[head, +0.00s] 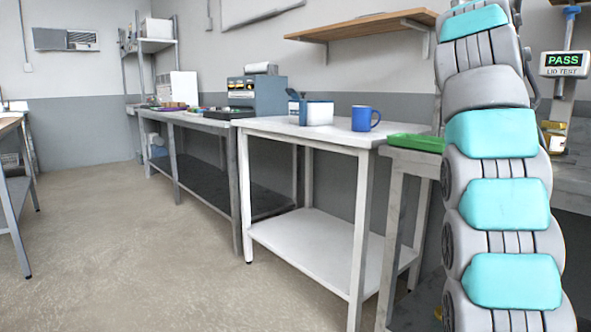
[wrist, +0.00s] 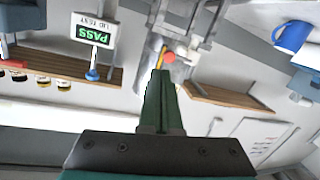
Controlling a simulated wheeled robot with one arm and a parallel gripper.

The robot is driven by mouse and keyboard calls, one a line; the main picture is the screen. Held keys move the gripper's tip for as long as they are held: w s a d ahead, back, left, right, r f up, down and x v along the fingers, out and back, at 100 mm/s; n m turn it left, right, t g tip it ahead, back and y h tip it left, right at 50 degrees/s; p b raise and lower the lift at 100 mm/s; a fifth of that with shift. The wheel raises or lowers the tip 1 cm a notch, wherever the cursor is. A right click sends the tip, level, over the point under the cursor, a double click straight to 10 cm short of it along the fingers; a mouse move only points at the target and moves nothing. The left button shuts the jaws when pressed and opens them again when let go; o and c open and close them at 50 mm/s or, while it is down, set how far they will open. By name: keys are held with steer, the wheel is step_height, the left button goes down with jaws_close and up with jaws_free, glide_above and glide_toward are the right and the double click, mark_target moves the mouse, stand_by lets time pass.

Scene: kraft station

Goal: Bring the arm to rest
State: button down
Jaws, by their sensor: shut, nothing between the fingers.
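My gripper (wrist: 161,78) shows in the wrist view as two dark green fingers lying together, shut with nothing between them. It is clear of the tables and points toward the wall area, with the room appearing upside down. In the head view my arm (head: 495,135) stands nearly upright at the right, grey with turquoise pads, and runs out of the top of the picture. The gripper itself is not visible in the head view.
A white table (head: 300,133) holds a blue mug (head: 362,119) and a white-and-blue box (head: 319,113). A green tray (head: 416,143) lies beside my arm. A wooden shelf (head: 365,26) is above. A PASS sign (head: 564,64) stands right of the arm. Floor at left is clear.

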steer(key=s+a+f+n+g+y+p, duration=0.1)
steer(key=s+a+f+g+y, duration=0.2)
steer(key=f, duration=0.6)
steer(key=s+a+f+n+g+y, duration=0.15)
steer(key=s+a+f, duration=0.3)
steer(key=f, duration=0.55)
steer(key=s+a+f+n+g+y+p, duration=0.1)
steer(key=s+a+f+g+y, duration=0.15)
steer(key=a+f, duration=0.45)
steer(key=s+a+f+g+y, duration=0.1)
steer(key=s+a+f+g, duration=0.1)
steer(key=s+f, duration=0.7)
steer(key=s+a+f+n+g+y+p, duration=0.1)
steer(key=s+a+f+g, duration=0.2)
steer(key=s+f, duration=0.7)
steer(key=s+a+f+g+y+p, duration=0.1)
steer(key=s+a+f+g, duration=0.2)
steer(key=s, duration=1.4)
steer(key=a+f, duration=0.3)
steer(key=f, duration=0.3)
steer(key=shift+s+a+f+n+y, duration=0.25)
steer(key=shift+s+f+n+y, duration=0.05)
steer(key=shift+s+f+n, duration=0.1)
